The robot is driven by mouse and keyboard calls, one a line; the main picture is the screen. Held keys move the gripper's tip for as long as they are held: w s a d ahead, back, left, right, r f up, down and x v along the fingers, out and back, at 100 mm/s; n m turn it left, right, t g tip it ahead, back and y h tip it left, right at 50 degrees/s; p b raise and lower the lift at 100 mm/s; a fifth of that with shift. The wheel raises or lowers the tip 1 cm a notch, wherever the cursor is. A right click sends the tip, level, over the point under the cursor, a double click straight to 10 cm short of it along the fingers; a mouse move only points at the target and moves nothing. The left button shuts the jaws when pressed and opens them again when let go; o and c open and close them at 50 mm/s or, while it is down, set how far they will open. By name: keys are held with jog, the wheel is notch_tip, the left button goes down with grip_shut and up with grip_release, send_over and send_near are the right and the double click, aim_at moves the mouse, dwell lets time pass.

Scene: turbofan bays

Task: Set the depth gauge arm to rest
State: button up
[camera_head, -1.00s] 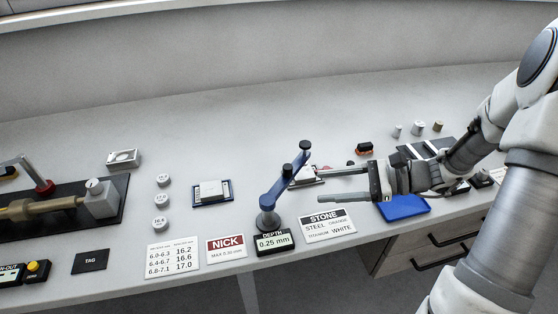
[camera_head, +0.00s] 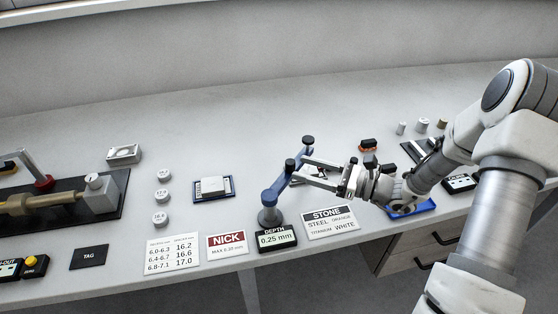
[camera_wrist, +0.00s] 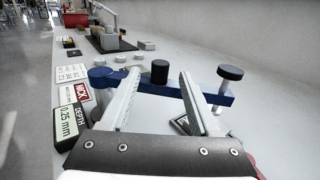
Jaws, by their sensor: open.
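The depth gauge has a round grey base (camera_head: 269,216) and a jointed blue arm (camera_head: 277,190) that reaches up and right in the head view. A black knob (camera_head: 290,165) stands at its middle joint, and another black-topped post (camera_head: 308,140) stands at its far end. In the wrist view the blue arm (camera_wrist: 205,95) crosses in front of my fingers. My gripper (camera_head: 300,168) is open, its fingertips either side of the middle knob (camera_wrist: 160,72); I cannot tell whether they touch it. The depth display (camera_head: 276,239) reads 0.25 mm.
The STONE card (camera_head: 330,222) and NICK card (camera_head: 228,244) lie near the front edge. A blue tray (camera_head: 214,197) and several white weights (camera_head: 162,197) lie left of the gauge. Another blue tray (camera_head: 425,207) is partly under my arm. The back of the bench is clear.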

jog(key=x, duration=0.7)
jog(key=shift+a, duration=0.35)
jog(key=shift+w, duration=0.1)
grip_shut()
jog(key=shift+f, duration=0.1)
dwell(0.8)
